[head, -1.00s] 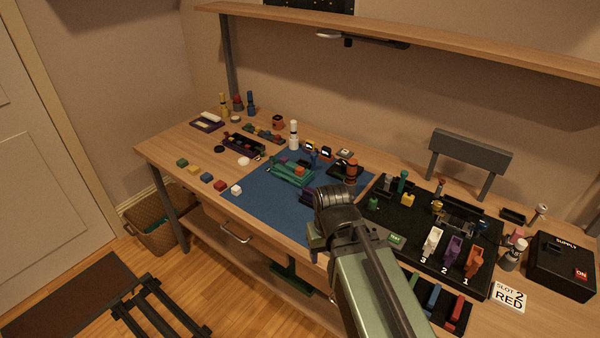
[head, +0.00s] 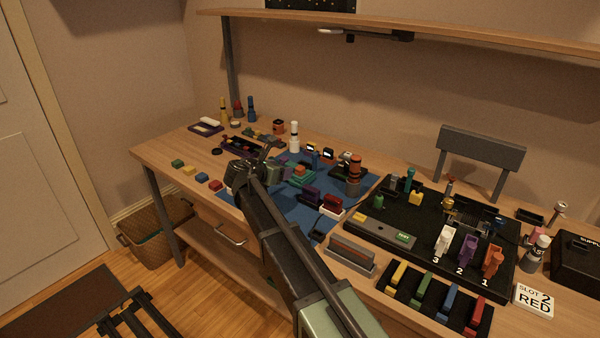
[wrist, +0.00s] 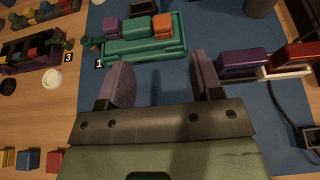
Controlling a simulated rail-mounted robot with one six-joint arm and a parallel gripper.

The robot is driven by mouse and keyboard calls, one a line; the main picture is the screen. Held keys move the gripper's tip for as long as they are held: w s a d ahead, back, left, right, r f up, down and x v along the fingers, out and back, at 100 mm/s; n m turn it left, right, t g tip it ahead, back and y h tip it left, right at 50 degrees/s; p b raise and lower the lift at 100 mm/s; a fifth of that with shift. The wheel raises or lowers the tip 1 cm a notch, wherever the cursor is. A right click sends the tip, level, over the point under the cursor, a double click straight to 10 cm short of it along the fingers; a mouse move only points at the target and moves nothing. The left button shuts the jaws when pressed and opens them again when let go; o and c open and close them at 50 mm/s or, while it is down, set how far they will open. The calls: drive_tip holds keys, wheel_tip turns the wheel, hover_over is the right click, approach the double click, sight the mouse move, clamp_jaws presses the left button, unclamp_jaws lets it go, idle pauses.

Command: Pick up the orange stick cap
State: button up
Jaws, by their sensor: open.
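A small orange cap (wrist: 161,26) sits at the right end of a green tray (wrist: 145,52) in the wrist view, in a row with a green cap (wrist: 137,28) and a purple cap (wrist: 112,27). The orange cap also shows in the head view (head: 299,171), on the blue mat. My gripper (wrist: 163,78) is open and empty, its two fingers spread above the mat. In the wrist view the fingertips lie just short of the tray, with the orange cap ahead between their lines. In the head view my arm hides part of the tray.
Dark purple and red blocks (wrist: 241,64) lie on the mat close to the right finger. A dark cylinder (wrist: 260,7) stands beyond them. A purple rack (wrist: 30,58) lies left of the tray.

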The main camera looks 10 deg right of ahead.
sight(301, 167)
drive_tip(key=b+x, duration=0.3)
drive_tip(key=x, duration=0.6)
drive_tip(key=shift+d+f, duration=0.25)
drive_tip(key=shift+r, duration=0.15)
drive_tip(key=shift+d, duration=0.15)
clamp_jaws()
